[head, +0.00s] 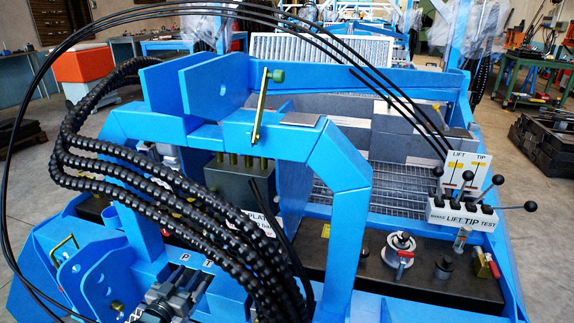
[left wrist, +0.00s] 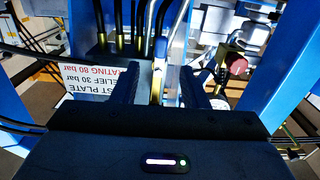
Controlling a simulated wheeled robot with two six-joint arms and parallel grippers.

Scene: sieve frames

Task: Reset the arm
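My left gripper (left wrist: 160,76) shows in the left wrist view as two dark fingers pointing up the picture, spread apart. A pale and brass-coloured rod shows between the fingers; I cannot tell whether it touches them. A white label plate (left wrist: 92,82) with upside-down red and black lettering is left of the fingers. A red knob (left wrist: 237,64) is to their right. In the head view I cannot clearly make out either gripper among the hoses and blue frame (head: 340,180). My right gripper does not show in either view.
Black ribbed hoses (head: 160,180) loop down the left side of the frame. A lever block (head: 462,212) marked LIFT, TIP and TEST, with several black-knobbed levers, stands at right. A brass lever (head: 260,105) rises on the crossbar.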

